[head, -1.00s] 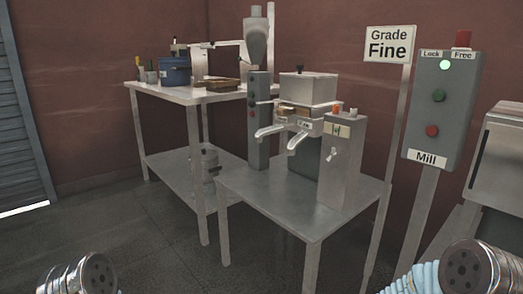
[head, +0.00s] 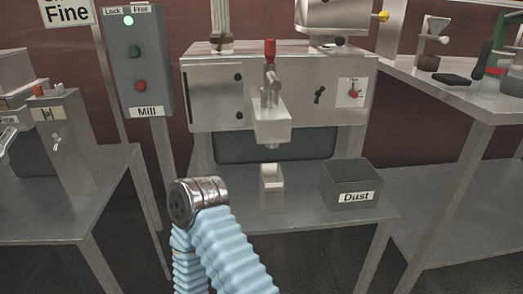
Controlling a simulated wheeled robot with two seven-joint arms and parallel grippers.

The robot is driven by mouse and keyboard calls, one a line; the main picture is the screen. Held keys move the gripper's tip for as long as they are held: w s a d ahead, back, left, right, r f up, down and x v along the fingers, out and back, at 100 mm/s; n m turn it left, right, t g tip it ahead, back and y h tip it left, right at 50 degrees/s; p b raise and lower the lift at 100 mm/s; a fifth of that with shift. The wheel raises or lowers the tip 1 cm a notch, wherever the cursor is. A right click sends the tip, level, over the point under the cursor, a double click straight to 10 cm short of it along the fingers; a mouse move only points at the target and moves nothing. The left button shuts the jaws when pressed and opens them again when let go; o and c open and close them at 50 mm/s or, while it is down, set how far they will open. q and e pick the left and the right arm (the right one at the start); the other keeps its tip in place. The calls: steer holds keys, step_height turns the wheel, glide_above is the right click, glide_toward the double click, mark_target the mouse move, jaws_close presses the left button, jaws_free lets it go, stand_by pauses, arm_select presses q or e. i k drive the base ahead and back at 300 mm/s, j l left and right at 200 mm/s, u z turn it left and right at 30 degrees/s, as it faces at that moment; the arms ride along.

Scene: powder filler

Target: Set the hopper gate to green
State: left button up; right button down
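A grey metal machine (head: 215,100) stands on a steel table in the middle of the head view. A metal body with a yellow knob (head: 383,16), perhaps the hopper, sits at its top right, cut by the picture's upper edge. A small white plate with a red-marked knob (head: 353,92) is on the machine's right front. I cannot tell which of these is the hopper gate, and no green gate mark is visible. A red-topped handle (head: 270,52) rises above the central spout (head: 271,125). A blue-sleeved arm part of mine shows at lower centre; neither gripper's fingers are visible.
A small open container (head: 272,188) stands below the spout, beside a grey box labelled Dust (head: 350,185). The Mill control post (head: 140,70) stands left, its green lamp towards Lock. Tables stand at both sides. Dark floor shows between the tables.

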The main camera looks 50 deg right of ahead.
mark_target(340, 41)
steer(key=z, duration=1.9)
